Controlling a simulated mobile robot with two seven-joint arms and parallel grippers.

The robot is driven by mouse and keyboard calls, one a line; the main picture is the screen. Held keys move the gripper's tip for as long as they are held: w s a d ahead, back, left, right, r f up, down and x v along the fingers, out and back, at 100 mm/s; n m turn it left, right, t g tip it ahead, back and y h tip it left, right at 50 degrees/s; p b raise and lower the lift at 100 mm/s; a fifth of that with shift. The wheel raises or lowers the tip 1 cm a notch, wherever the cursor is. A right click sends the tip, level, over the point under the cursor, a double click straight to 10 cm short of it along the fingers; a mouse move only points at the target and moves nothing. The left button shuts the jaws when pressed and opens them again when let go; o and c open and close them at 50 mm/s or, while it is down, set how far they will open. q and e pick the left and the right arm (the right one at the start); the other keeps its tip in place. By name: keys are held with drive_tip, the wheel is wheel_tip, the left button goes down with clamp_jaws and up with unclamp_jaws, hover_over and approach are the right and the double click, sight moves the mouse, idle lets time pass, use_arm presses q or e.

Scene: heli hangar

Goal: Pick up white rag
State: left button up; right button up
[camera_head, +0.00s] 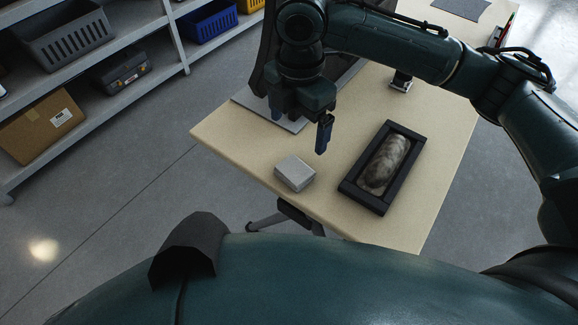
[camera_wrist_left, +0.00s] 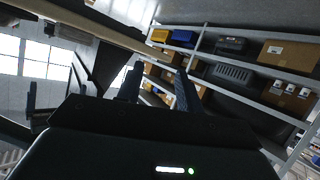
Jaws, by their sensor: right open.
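The white rag (camera_head: 295,173) looks like a small folded, pale grey-white block lying flat near the table's front edge, in the head view. My right gripper (camera_head: 301,127) is open and empty, its fingers pointing down above the table, just behind the rag and apart from it. My left gripper (camera_wrist_left: 158,88) shows only in the left wrist view, its two fingers apart with nothing between them, away from the rag.
A black tray (camera_head: 349,189) holding a grey mottled roll (camera_head: 387,163) lies right of the rag on the wooden table (camera_head: 232,137). A dark object with a grey base stands behind my gripper. Shelves with bins (camera_head: 65,43) stand left.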

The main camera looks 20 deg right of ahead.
sight(295, 168)
drive_tip(key=f, duration=0.4)
drive_tip(key=f+b, duration=0.1)
drive_tip(key=f, duration=0.4)
drive_tip(key=f+b, duration=0.1)
drive_tip(key=f, duration=0.3)
drive_tip(key=shift+w+f, duration=0.3)
drive_tip(key=shift+f, duration=0.05)
drive_tip(key=shift+c, duration=0.3)
drive_tip(key=c, duration=1)
drive_tip(key=shift+r, duration=0.1)
wheel_tip(295, 168, up, 10)
drive_tip(key=shift+a+p, duration=0.1)
drive_tip(key=shift+p, duration=0.65)
drive_tip(key=o, duration=0.4)
drive_tip(key=c, duration=0.3)
